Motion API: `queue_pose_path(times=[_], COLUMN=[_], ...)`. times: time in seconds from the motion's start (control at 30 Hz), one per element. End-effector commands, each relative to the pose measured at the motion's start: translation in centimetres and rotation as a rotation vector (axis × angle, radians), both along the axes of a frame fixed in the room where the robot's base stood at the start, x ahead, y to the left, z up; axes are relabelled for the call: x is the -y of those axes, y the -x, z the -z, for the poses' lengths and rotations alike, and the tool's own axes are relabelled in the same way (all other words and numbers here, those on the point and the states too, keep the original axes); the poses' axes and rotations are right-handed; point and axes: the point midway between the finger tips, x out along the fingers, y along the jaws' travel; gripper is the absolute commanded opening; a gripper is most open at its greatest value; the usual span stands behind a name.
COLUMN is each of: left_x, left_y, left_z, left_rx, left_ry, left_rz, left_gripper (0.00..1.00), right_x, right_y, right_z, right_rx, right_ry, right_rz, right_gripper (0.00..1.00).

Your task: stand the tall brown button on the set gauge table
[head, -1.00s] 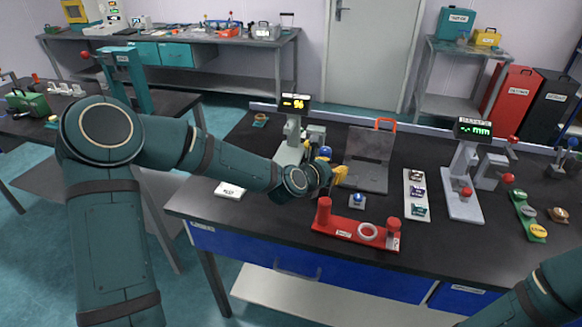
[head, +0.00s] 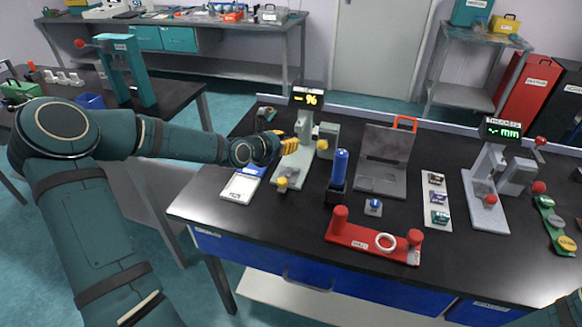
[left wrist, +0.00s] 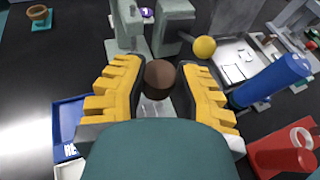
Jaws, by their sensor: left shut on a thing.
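My left gripper (head: 288,146) is shut on the brown button (left wrist: 160,80), whose rounded dark top shows between the yellow fingers in the left wrist view. In the head view the button cannot be made out. The gripper is beside the pale gauge (head: 305,128) with the yellow "%" display, which I take for the set gauge. Its pale base shows partly below the button in the left wrist view; the gap between them cannot be judged. My right gripper is out of view.
A blue cylinder (head: 340,168) stands right of the gauge, before an open grey case (head: 383,172). A blue-and-white tray (head: 242,184) lies left. A red fixture (head: 362,240) with a white ring is in front. A second gauge (head: 490,185) showing "mm" stands right.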

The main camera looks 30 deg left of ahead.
Motion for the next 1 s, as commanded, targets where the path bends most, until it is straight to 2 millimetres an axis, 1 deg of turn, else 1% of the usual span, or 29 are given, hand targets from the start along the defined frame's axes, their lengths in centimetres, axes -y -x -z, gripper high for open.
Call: queue_pose_path(times=[0.03, 0.1, 0.2, 0.43, 0.63, 0.7, 1.0], left_x=[0.2, 0.2, 0.2, 0.2, 0.2, 0.2, 0.1], left_y=[0.0, 0.0, 0.0, 0.0, 0.0, 0.0, 0.0], left_z=[1.5, 2.8, 4.2, 5.7, 8.4, 8.7, 8.8], left_rx=[-0.002, -0.002, -0.001, -0.001, -0.001, 0.0, 0.0], left_ry=[0.002, 0.004, 0.001, 0.002, 0.002, 0.003, 0.003], left_rz=[0.003, 0.002, 0.003, 0.002, 0.002, 0.001, 0.001], left_gripper=[0.03, 0.03, 0.03, 0.03, 0.03, 0.03, 0.03], right_x=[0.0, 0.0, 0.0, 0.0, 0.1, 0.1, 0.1], right_y=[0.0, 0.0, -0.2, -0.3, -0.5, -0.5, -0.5], right_z=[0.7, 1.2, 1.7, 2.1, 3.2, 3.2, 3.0], right_rx=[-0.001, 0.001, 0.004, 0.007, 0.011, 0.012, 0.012], right_ry=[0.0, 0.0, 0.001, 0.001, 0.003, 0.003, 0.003], right_rz=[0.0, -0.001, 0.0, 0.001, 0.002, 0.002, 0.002], right_gripper=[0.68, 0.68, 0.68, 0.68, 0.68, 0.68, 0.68])
